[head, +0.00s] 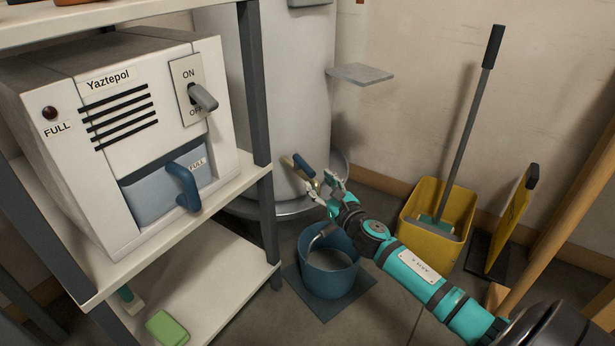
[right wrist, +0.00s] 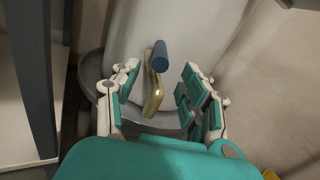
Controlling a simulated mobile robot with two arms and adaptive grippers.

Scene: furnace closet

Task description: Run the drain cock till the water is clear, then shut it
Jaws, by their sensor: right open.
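The drain cock (head: 301,168), brass with a blue handle, sticks out low on the pale tank (head: 285,90). It also shows in the right wrist view (right wrist: 153,90), between the spread fingers. My right gripper (head: 328,188) is open just in front of the cock, with fingers to either side of it and none clearly touching. A blue bucket (head: 325,283) stands on a dark mat (head: 291,279) below. A grey curved shape shows inside the bucket; I cannot tell if it is water. My left gripper is not in view.
A shelf rack (head: 257,85) at left holds a white Yaztepol unit (head: 140,130) and a green sponge (head: 166,328). A yellow bin (head: 412,212) with a long-handled tool (head: 470,120) and a yellow board (head: 508,222) stand at right. A small grey ledge (head: 360,74) juts out behind.

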